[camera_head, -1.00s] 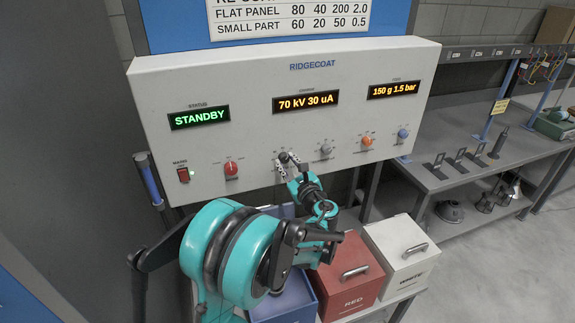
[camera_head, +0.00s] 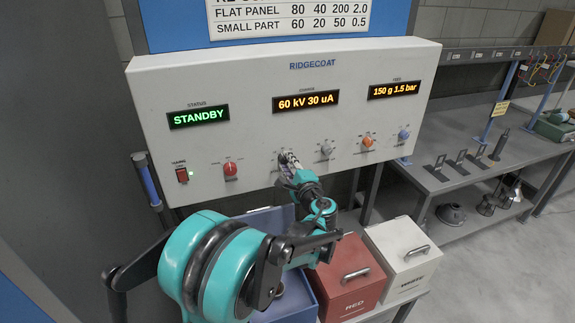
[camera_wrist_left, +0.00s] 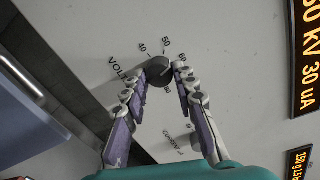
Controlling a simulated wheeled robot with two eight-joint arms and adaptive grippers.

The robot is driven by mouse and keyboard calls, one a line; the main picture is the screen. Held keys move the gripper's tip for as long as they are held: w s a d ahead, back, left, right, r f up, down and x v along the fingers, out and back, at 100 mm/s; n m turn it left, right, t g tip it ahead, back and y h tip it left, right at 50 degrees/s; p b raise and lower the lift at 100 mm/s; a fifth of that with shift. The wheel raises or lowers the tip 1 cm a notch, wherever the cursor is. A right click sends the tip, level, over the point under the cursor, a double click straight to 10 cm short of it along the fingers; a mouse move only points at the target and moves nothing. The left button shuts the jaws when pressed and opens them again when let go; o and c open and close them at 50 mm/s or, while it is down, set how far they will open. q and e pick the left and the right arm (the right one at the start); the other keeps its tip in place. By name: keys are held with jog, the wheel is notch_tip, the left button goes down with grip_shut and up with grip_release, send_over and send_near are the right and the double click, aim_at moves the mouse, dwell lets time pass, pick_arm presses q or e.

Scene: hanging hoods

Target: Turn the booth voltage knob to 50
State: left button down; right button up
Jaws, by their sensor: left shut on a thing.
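The voltage knob (camera_wrist_left: 159,72) is dark grey and round, with marks such as 40, 50 and 60 printed around it in the left wrist view. My left gripper (camera_wrist_left: 160,79) is shut on it, one finger on each side. In the head view the left gripper (camera_head: 287,160) reaches the panel and mostly hides the knob. The charging display (camera_head: 305,102) reads 60 kV 30 uA. My right gripper is not in view.
The grey RIDGECOAT panel (camera_head: 400,65) also carries a green STANDBY display (camera_head: 198,117), a red selector (camera_head: 230,168), a grey knob (camera_head: 326,148), an orange knob (camera_head: 367,143) and a blue knob (camera_head: 403,134). Red (camera_head: 345,275) and white (camera_head: 405,245) bins stand below.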

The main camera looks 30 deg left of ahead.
pick_arm(q)
jog(key=n, duration=0.5)
jog(key=shift+n+b, duration=0.3)
dwell(0.4)
jog(key=c, duration=1.2)
grip_release()
jog(key=v, duration=1.2)
jog(key=shift+s+a, duration=0.15)
jog(key=shift+s, duration=0.05)
